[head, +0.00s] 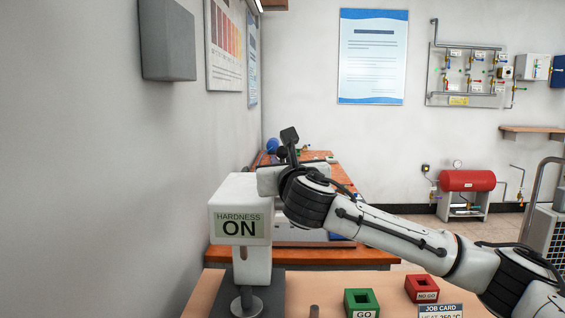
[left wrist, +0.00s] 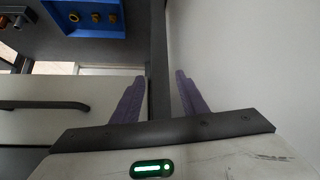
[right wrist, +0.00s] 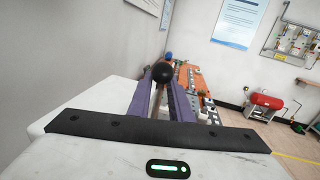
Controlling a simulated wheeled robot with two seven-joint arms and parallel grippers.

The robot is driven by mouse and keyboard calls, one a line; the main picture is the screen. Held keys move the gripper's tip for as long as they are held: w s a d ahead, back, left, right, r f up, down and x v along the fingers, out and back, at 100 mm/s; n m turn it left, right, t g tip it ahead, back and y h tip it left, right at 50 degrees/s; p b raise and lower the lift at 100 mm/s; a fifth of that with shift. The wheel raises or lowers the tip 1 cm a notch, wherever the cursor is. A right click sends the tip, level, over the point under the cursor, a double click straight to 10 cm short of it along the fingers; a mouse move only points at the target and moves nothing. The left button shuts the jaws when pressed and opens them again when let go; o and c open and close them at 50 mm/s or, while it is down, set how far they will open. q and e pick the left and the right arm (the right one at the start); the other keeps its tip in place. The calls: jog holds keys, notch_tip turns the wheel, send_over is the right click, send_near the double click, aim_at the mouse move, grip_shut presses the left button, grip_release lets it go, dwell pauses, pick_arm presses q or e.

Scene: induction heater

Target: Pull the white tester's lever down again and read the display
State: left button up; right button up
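The white tester (head: 240,190) stands at the front left of the bench in the head view. Its display (head: 240,224) reads "HARDNESS ON". My right arm reaches in from the right to the tester's upper right side, and its hand hides the fingers there. In the right wrist view the black ball knob of the lever (right wrist: 163,71) sits at the tips of my right gripper (right wrist: 161,82). The purple fingers are close on both sides of it and look shut on the lever. My left gripper (left wrist: 160,78) is open and empty in the left wrist view, and is outside the head view.
A wall is close on the left. A blue tray (left wrist: 82,30) with brass parts shows in the left wrist view.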

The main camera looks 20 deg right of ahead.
grip_shut()
pick_arm(q)
notch_tip(320, 180, down, 8)
jog(key=d+b, duration=0.1)
jog(key=b, duration=1)
jog(key=shift+w+d, duration=0.35)
jog(key=shift+d, duration=0.05)
pick_arm(e)
jog(key=s+t, duration=0.1)
jog(key=s+a+f+n+t, duration=0.1)
jog(key=s+t, duration=0.1)
jog(key=s+a+f+t+h, duration=0.1)
jog(key=t, duration=0.1)
jog(key=shift+s+a+f, duration=0.1)
jog(key=shift+s+f, duration=0.15)
jog(key=shift+o, duration=1.8)
grip_release()
jog(key=shift+t, duration=0.3)
pick_arm(q)
jog(key=shift+f, duration=0.1)
pick_arm(e)
jog(key=shift+f, duration=0.1)
jog(key=shift+f+n, duration=0.15)
jog(key=shift+n, duration=0.15)
